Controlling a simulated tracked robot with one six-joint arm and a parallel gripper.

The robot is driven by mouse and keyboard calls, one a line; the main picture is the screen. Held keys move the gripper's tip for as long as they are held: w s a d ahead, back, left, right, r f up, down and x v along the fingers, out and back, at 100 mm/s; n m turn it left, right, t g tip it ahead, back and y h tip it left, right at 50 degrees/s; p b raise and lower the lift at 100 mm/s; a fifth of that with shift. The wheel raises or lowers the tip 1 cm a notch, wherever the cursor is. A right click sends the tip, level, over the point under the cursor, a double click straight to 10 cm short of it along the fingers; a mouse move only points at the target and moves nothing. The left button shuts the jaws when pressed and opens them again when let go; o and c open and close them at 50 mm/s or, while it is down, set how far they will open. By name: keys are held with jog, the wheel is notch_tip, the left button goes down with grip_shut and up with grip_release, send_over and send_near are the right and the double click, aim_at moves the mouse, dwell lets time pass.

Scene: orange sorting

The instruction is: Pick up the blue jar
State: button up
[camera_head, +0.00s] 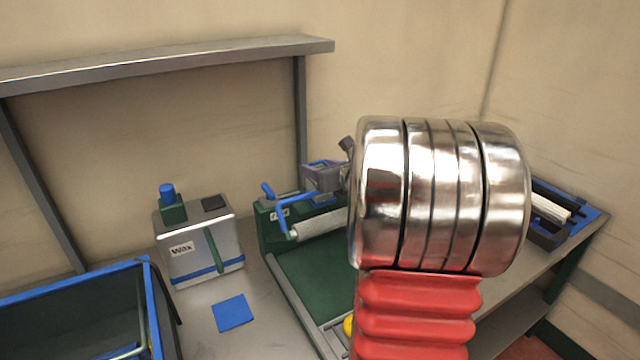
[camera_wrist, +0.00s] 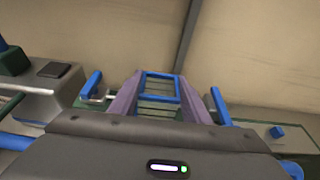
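No blue jar can be made out for certain in either view. My gripper (camera_head: 322,178) hangs over the back of the green-bedded machine, partly hidden by my arm. In the wrist view its two purple fingers (camera_wrist: 161,84) stand wide apart. A thin blue rectangular frame (camera_wrist: 160,74) shows between the fingertips; wall shows through it, and I cannot tell whether it belongs to the gripper. No jar shows between the fingers.
A machine with a green bed (camera_head: 310,285) stands mid-bench. A wax canister (camera_head: 200,240) and a blue square (camera_head: 233,312) lie left of it. A blue-rimmed bin (camera_head: 150,300) is front left, a blue-edged tray (camera_head: 590,212) at right. A grey shelf (camera_head: 160,62) runs above.

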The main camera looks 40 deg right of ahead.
jog(key=c, duration=0.7)
jog(key=shift+r, duration=0.1)
notch_tip(320, 180, up, 10)
jog(key=shift+f, duration=0.1)
dwell(0.3)
dwell(0.4)
